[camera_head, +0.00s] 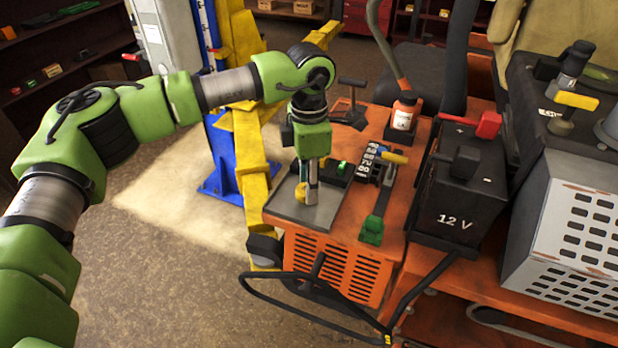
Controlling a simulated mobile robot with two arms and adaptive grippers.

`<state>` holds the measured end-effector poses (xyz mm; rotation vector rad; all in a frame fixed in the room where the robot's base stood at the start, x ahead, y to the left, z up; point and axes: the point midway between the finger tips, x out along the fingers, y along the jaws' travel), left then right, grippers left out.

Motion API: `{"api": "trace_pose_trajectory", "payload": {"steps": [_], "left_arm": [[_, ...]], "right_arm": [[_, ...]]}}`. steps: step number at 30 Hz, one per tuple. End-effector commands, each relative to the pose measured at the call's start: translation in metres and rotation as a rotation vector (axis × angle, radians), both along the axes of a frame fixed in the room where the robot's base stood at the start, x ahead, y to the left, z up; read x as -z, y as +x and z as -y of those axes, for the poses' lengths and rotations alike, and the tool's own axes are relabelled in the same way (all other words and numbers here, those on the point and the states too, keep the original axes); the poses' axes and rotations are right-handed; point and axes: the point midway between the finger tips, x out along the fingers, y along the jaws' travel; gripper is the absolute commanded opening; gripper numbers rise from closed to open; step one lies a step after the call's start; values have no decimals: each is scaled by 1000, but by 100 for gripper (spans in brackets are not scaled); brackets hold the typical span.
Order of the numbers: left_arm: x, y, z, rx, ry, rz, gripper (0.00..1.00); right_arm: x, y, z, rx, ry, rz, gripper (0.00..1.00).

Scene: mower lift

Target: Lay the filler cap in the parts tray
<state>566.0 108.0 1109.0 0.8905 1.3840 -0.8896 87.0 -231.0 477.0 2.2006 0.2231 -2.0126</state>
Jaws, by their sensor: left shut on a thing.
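My left gripper (305,192) points straight down over the front left of the orange deck. It is shut on a small round yellow piece, which looks like the filler cap (298,191). The fingers partly hide the cap. The grey flat parts tray (315,217) is right below, and the cap is low over it or on it; I cannot tell if they touch. My right gripper is not in view.
A black 12 V battery (456,200) with a red clamp (488,125) stands to the right. An orange bottle (404,112), a green-ended tool (374,222) and a black T-handle (352,95) are near the tray. A yellow lift arm (250,160) stands behind on the left.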

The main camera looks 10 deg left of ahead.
Motion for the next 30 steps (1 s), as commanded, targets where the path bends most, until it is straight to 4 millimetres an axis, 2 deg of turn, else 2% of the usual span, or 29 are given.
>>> {"api": "trace_pose_trajectory", "payload": {"steps": [6, 7, 9, 21, 23, 26, 30], "left_arm": [[3, 0, 0, 0, -1, 0, 8], [3, 0, 0, 0, 0, 1, 33], [2, 0, 0, 0, 0, 1, 47], [-2, 0, 0, 0, 0, 1, 47], [-5, 1, 1, 0, -1, 5, 47], [-20, 2, 1, 0, -2, 7, 47], [-51, 1, 1, 0, -2, 7, 47]], "right_arm": [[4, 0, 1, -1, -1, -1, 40], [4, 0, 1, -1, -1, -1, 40], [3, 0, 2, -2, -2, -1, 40], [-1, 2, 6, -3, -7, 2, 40], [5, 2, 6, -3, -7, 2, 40], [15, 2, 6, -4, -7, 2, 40], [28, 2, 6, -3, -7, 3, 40]]}}
